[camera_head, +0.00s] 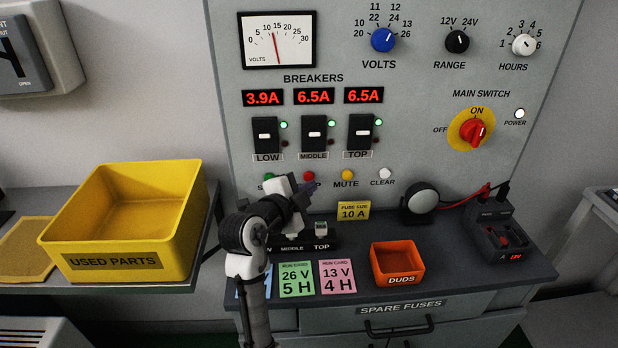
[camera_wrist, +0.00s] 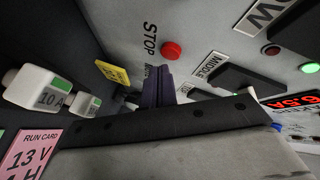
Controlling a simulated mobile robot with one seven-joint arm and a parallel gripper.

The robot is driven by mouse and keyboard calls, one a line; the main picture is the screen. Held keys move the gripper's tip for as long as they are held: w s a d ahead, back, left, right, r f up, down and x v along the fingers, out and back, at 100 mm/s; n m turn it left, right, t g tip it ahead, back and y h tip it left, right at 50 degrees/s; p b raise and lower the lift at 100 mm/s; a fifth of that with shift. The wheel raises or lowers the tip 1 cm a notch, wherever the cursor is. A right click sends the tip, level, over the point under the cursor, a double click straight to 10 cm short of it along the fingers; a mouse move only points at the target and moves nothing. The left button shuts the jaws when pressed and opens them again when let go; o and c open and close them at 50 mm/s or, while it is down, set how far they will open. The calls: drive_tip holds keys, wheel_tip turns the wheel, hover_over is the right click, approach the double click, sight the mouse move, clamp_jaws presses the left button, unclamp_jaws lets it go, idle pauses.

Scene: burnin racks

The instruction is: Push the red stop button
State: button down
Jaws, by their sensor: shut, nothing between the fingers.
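The red stop button (camera_wrist: 171,51) is on the grey panel beside the word STOP in the wrist view. In the head view the red button (camera_head: 309,175) shows just above my gripper, which covers most of its label. My gripper (camera_head: 311,187) is shut and empty, its dark purple fingertips just below the button in the picture. In the wrist view the fingertips (camera_wrist: 158,70) are close to the button, with a small gap in the picture. I cannot tell the exact depth between them, and I see no clear contact.
A yellow mute button (camera_head: 347,175) and a white clear button (camera_head: 386,173) sit right of the stop button. Breaker switches (camera_head: 313,133) are above. A yellow fuse card (camera_head: 353,211), run cards (camera_head: 297,279) and an orange duds bin (camera_head: 397,266) are on the bench below.

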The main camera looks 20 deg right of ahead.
drive_tip(key=shift+w, duration=0.2)
drive_tip(key=shift+w+d, duration=0.1)
drive_tip(key=shift+w, duration=0.15)
drive_tip(key=shift+w+d+b, duration=0.1)
drive_tip(key=shift+w+b, duration=0.3)
idle(0.7)
drive_tip(key=shift+s, duration=0.1)
drive_tip(key=shift+s+a, duration=0.2)
drive_tip(key=shift+s, duration=0.55)
drive_tip(key=shift+s+a+b, duration=0.2)
drive_tip(key=shift+s+a, duration=0.05)
drive_tip(key=shift+s, duration=0.55)
drive_tip(key=shift+s+a+b, duration=0.2)
drive_tip(key=shift+s, duration=0.6)
drive_tip(key=shift+s+a+b, duration=0.2)
drive_tip(key=shift+s+a, duration=0.05)
drive_tip(key=shift+s, duration=0.55)
